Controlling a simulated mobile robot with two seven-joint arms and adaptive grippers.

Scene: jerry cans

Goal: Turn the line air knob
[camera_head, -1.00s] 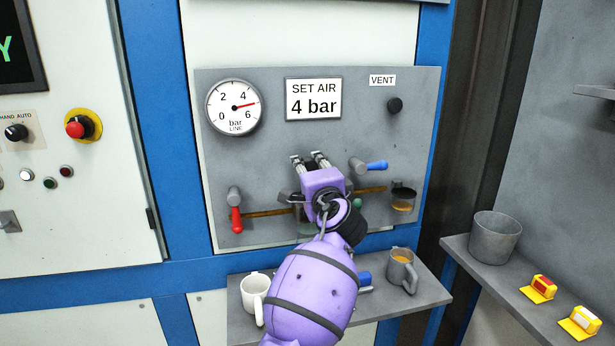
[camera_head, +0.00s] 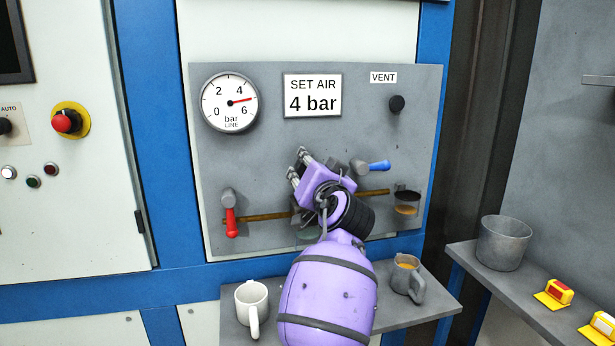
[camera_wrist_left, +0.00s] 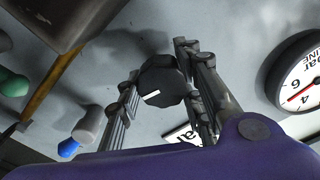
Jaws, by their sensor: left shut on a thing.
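My left gripper (camera_head: 298,163) is purple and reaches up to the middle of the grey panel, below the SET AIR 4 bar sign (camera_head: 312,96). In the left wrist view, a black knob (camera_wrist_left: 162,82) with a white mark sits between its two fingers, which are shut on it. The head view hides this knob behind the gripper. The round line gauge (camera_head: 230,103) has a red needle between 4 and 6, near 5. It also shows in the left wrist view (camera_wrist_left: 298,75). My right gripper is not in view.
A black vent knob (camera_head: 396,104) is at upper right. A red-handled valve (camera_head: 230,215) and a blue-handled valve (camera_head: 374,166) flank my gripper. A white mug (camera_head: 250,300) and a grey mug (camera_head: 405,278) stand on the shelf below. A grey bucket (camera_head: 502,243) stands at right.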

